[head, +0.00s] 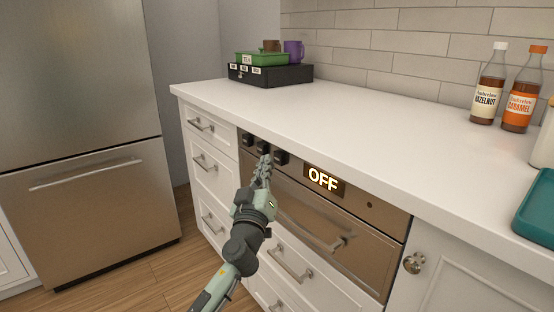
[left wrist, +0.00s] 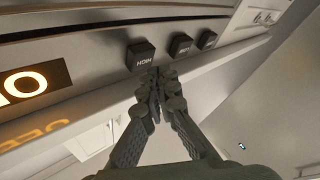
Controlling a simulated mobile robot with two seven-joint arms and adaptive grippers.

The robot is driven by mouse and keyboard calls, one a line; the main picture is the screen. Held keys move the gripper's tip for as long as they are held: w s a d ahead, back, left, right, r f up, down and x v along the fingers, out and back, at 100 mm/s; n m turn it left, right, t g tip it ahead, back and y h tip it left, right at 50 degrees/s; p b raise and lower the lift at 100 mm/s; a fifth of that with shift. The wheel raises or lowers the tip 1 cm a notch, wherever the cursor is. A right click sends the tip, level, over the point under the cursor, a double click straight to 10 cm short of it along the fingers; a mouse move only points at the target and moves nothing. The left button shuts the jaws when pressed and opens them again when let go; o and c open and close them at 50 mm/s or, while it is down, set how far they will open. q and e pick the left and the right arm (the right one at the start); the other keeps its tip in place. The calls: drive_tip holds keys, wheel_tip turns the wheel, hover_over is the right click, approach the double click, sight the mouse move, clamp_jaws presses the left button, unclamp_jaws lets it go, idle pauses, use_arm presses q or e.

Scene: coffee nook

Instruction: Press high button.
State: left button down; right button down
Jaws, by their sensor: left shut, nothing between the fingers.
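The high button (head: 281,157) is a dark square button on the oven drawer's front panel, the closest of three to the display. In the left wrist view the high button (left wrist: 140,55) shows its label upside down. My left gripper (head: 265,158) is shut and empty, pointing at the panel. In the left wrist view its fingertips (left wrist: 157,74) are by the lower right corner of the high button; I cannot tell if they touch it. The display (head: 323,180) reads OFF. My right gripper is not in view.
Two other dark buttons (left wrist: 180,45) sit beside the high one. The white countertop (head: 340,125) overhangs just above the panel. A drawer handle (head: 290,265) is below. A black box with a green tray (head: 262,59) and syrup bottles (head: 489,85) stand on the counter.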

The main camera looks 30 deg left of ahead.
use_arm(q)
drive_tip(key=shift+w+d+b, duration=0.15)
drive_tip(key=shift+w+b, duration=0.2)
drive_tip(key=shift+w, duration=0.05)
drive_tip(key=shift+w+d+b, duration=0.35)
drive_tip(key=shift+w, duration=0.4)
idle(1.0)
drive_tip(key=shift+s, duration=0.1)
drive_tip(key=shift+s+a, duration=0.25)
drive_tip(key=shift+s, duration=0.3)
drive_tip(key=shift+s+a, duration=0.25)
drive_tip(key=shift+s, duration=0.25)
drive_tip(key=shift+s+a, duration=0.3)
drive_tip(key=shift+s, duration=0.5)
drive_tip(key=shift+s+a, duration=0.35)
drive_tip(key=shift+s, duration=0.4)
drive_tip(key=shift+s+a, duration=0.3)
drive_tip(key=shift+s, duration=0.5)
